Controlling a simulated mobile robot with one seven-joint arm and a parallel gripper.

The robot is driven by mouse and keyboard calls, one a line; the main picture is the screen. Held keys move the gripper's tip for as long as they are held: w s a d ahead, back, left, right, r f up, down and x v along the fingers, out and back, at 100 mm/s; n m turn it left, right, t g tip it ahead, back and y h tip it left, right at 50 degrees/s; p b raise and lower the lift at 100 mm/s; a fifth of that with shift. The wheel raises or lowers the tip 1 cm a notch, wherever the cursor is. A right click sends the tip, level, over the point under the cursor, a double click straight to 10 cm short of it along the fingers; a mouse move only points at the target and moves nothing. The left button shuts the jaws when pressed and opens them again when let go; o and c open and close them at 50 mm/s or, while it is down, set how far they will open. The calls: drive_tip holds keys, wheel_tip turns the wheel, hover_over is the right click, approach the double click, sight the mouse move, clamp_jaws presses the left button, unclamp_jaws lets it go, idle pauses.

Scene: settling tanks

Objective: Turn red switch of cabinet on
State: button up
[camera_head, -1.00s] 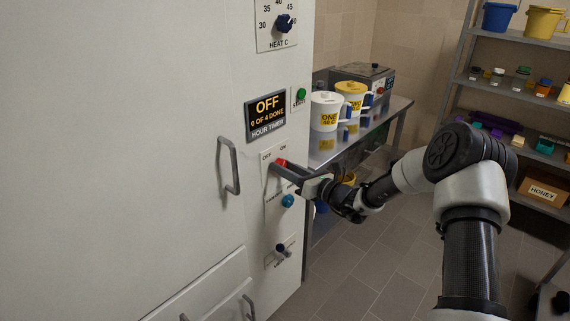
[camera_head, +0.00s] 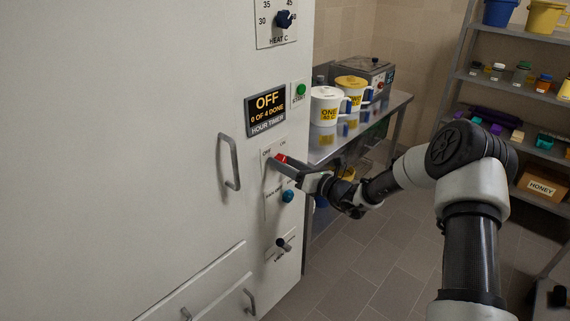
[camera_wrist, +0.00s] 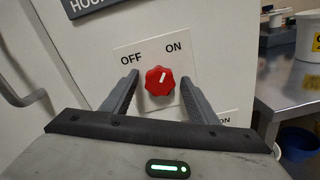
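The red switch (camera_wrist: 159,81) is a round ridged knob on the white cabinet's front panel, under the labels OFF and ON. In the wrist view its white mark points up and slightly right, toward the ON side. In the head view the red switch (camera_head: 281,158) is partly hidden by my gripper (camera_head: 283,165). My gripper (camera_wrist: 158,80) is open in the wrist view, with one finger on each side of the knob. A gap shows between the knob and each finger.
The cabinet also has an hour timer display (camera_head: 265,108) reading OFF, a green button (camera_head: 301,90), a blue knob (camera_head: 288,196), a lower dark-knobbed control (camera_head: 283,243) and a door handle (camera_head: 229,162). A metal table (camera_head: 385,112) with mugs stands behind.

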drive_tip(key=p+v, duration=0.1)
drive_tip(key=v, duration=1.6)
drive_tip(key=shift+d, duration=0.2)
drive_tip(key=shift+s, duration=0.15)
